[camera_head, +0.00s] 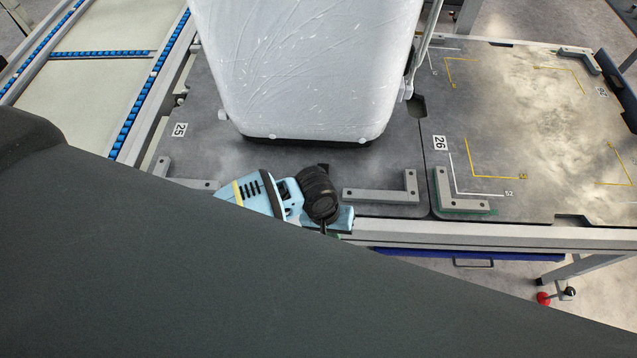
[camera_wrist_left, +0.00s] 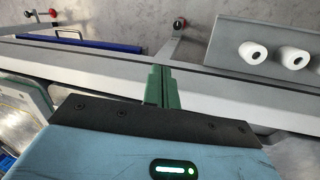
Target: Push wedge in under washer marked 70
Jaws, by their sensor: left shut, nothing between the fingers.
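A large white appliance (camera_head: 305,65), which may be the washer, stands on the grey station table (camera_head: 390,150). Its top is cut off by the frame, and no mark 70 can be read on it. I cannot make out a wedge in either view. My left gripper (camera_head: 329,234) is at the table's front edge, in front of the appliance and apart from it. Its green fingers (camera_wrist_left: 160,86) are shut with nothing between them in the left wrist view, above the grey edge rail. My right gripper is in neither view.
Grey corner brackets (camera_head: 380,195) stand along the front edge beside the left gripper. Plates marked 25 (camera_head: 179,130) and 26 (camera_head: 439,143) lie on the table. The right section is mostly bare. White rollers (camera_wrist_left: 253,52) show beyond the rail. A dark shape hides the lower left.

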